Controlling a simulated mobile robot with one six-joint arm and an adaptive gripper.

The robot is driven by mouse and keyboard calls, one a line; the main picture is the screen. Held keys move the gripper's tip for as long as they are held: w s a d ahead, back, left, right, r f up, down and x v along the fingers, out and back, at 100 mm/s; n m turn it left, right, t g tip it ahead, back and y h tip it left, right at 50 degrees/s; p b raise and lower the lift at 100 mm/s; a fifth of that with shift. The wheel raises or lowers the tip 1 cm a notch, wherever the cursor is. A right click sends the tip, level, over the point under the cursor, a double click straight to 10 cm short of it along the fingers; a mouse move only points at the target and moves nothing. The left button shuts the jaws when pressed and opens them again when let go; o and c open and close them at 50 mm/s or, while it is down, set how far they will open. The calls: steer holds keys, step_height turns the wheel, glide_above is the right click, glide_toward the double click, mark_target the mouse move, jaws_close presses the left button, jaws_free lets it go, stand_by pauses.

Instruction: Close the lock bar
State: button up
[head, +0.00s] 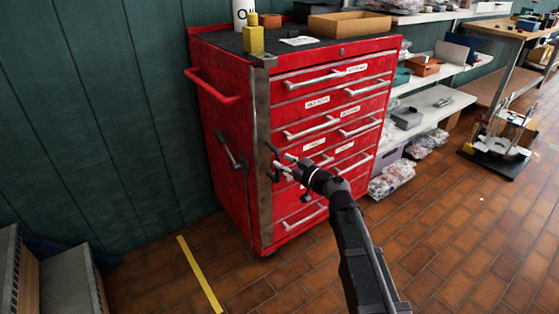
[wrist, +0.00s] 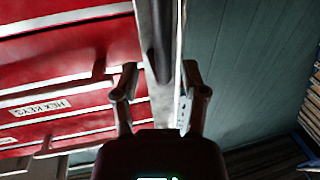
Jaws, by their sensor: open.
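The lock bar (head: 262,130) is a tall, worn grey metal strip at the front left corner of the red tool cabinet (head: 225,105). It stands upright beside the drawer fronts, with the drawers uncovered to its right. My gripper (head: 272,163) is at about the bar's middle height, with its fingers pointing at the bar. In the wrist view my gripper (wrist: 160,78) is open, with one finger on each side of the lock bar (wrist: 172,105). I cannot tell whether either finger touches it. A dark strip runs along part of the bar there.
Yellow and orange items, a white bottle and a cardboard tray (head: 350,24) stand on the cabinet top. A red side handle (head: 215,92) sticks out at the upper left. Shelves (head: 432,105) stand to the right. The brick floor in front is clear.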

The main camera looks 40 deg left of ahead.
steer(key=d, duration=0.9)
steer(key=shift+s+d, duration=0.15)
steer(key=shift+d, duration=0.15)
